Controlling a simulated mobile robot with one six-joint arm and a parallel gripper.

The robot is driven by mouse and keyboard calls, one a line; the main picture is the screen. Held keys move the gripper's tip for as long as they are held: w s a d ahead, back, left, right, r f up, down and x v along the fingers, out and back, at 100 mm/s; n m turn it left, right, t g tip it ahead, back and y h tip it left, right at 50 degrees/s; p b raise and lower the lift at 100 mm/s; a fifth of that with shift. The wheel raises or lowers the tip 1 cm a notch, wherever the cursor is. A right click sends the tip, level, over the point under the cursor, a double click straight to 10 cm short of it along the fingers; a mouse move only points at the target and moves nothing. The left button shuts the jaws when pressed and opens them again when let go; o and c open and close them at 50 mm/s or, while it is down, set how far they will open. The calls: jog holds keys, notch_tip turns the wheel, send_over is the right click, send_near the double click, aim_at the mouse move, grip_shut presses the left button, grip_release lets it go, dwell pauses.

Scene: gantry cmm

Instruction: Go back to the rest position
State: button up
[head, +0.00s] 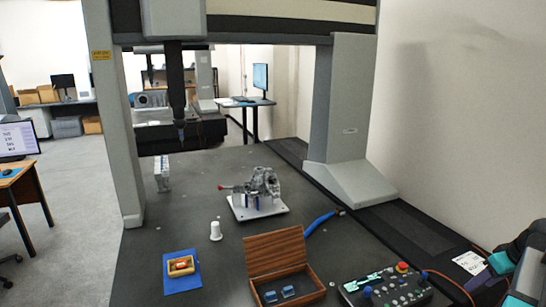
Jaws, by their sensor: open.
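Parts of what looks like my own arm, dark, teal and light grey, show at the lower right edge of the head view. No gripper fingertips can be made out there. The arm parts are beside the right end of the dark measuring table (200,225), apart from the parts set out on it. A grey metal casting (264,186) stands on a white plate (243,211) mid-table. An open wooden box (275,248) with small blue-grey pieces (288,291) is at the front.
A control panel (385,290) with a red button and orange cable is near the arm parts. A white cylinder (215,231), a small tray (181,266) on a blue mat (183,284) and a blue tube (321,222) lie on the table. The gantry leg (340,120) stands behind.

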jog(key=w+a+f+g+y, duration=0.1)
jog(key=w+a+f+g, duration=0.1)
jog(key=a+f, duration=0.9)
jog(key=w+a+f+g+y, duration=0.1)
jog(key=w+a+f, duration=0.2)
jog(key=a+f, duration=0.8)
jog(key=s+a+f+m+g, duration=0.1)
jog(key=s+a+f+g, duration=0.15)
jog(key=a+f, duration=0.5)
jog(key=s+a+f+g, duration=0.1)
jog(key=s+a+f, duration=0.4)
jog(key=f, duration=0.4)
jog(key=s+a+f+g+h+b, duration=0.1)
jog(key=s+a+f+g, duration=0.1)
jog(key=s+a+f, duration=0.6)
jog(key=s+a+f+g+h, duration=0.1)
jog(key=s+a+f+g, duration=0.1)
jog(key=s+a+f, duration=0.65)
notch_tip(320, 180, down, 6)
jog(key=s+d+b, duration=0.2)
jog(key=b, duration=0.7)
jog(key=shift+d+f+t, duration=0.15)
jog(key=shift+d+t, duration=0.2)
jog(key=shift+d, duration=0.05)
